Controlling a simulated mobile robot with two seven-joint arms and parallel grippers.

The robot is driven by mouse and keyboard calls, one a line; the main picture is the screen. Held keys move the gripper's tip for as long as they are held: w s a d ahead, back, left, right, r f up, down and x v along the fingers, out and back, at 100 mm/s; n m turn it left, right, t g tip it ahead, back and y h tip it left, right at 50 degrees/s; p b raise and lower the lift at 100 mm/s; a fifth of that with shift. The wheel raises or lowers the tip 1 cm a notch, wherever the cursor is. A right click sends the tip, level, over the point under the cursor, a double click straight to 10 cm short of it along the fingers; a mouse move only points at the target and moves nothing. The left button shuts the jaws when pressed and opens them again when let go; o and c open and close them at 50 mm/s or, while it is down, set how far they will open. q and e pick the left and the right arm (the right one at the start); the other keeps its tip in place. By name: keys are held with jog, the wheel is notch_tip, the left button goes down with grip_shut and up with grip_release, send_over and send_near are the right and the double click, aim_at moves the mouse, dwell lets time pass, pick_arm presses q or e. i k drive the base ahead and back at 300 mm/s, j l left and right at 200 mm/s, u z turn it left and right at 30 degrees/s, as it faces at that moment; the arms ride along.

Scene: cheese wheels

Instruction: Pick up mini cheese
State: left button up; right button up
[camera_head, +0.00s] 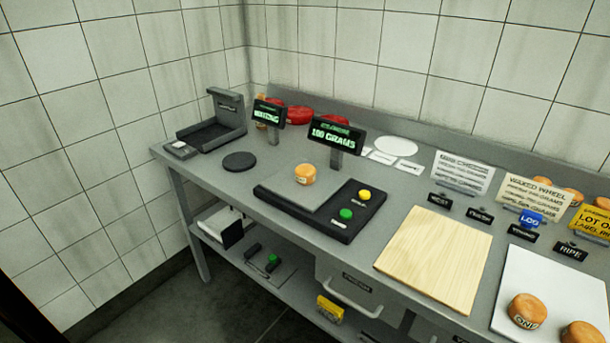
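The scale's display (336,133) reads 100 GRAMS. Two more orange cheeses, one (527,310) with a label and one (583,334) cut by the frame edge, sit on a white board (550,280) at the lower right. A few more orange cheeses (573,195) stand at the back right, partly behind signs. Neither of my grippers shows in the head view.
A grey metal table (410,190) runs along a tiled wall. A bare wooden board (436,258) lies right of the scale. A black device (213,127), a dark disc (239,161) and a second display (268,113) stand left. Red wheels (299,115) and sign cards (462,172) line the back.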

aim_at(306, 174)
jog(key=i+j+z, duration=0.1)
jog(key=j, duration=0.25)
jog(key=i+j, duration=0.15)
jog(key=j, duration=0.2)
jog(key=i+j+z, duration=0.15)
jog(key=j, duration=0.15)
jog(key=i+j+z, duration=0.1)
jog(key=j, duration=0.3)
jog(key=i+j, duration=0.15)
jog(key=i+j+z, duration=0.15)
jog(key=j, duration=0.5)
jog(key=i+z, duration=0.05)
